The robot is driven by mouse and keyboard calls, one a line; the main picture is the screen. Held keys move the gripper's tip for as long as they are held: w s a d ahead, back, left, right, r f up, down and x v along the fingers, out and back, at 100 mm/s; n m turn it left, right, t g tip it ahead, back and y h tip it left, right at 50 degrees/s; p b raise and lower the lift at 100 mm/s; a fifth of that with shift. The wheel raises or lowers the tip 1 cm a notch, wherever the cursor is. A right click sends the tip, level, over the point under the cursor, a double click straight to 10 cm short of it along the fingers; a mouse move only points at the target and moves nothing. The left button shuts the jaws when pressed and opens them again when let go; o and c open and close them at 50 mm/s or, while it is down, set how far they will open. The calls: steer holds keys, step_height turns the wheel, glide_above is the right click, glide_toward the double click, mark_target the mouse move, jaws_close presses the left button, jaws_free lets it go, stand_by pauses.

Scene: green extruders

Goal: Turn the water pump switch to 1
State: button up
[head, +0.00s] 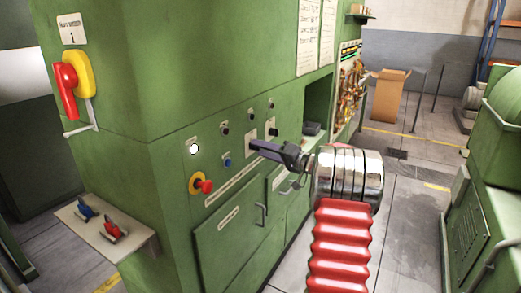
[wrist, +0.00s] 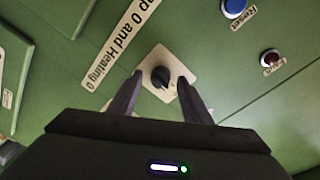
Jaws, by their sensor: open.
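A black rotary knob (wrist: 160,77) on a beige square plate (wrist: 174,62) is on the green panel in the wrist view. A printed strip beside it reads "...p 0 and Heating 0", partly cut off. My gripper (wrist: 160,80) is open, with one finger on each side of the knob; I cannot tell whether they touch it. In the head view my gripper (head: 254,147) reaches left to the cabinet front, and I cannot make out the knob behind it. The knob's position marks are too small to read.
The green cabinet (head: 110,100) also bears a red-yellow main switch (head: 66,90), an emergency stop (head: 204,187) and a small shelf (head: 110,245). Open floor (head: 405,215) lies right.

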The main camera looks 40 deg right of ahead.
steer(key=shift+w+a, duration=0.15)
steer(key=shift+w, duration=0.35)
steer(key=shift+c, duration=0.6)
steer(key=c, duration=0.9)
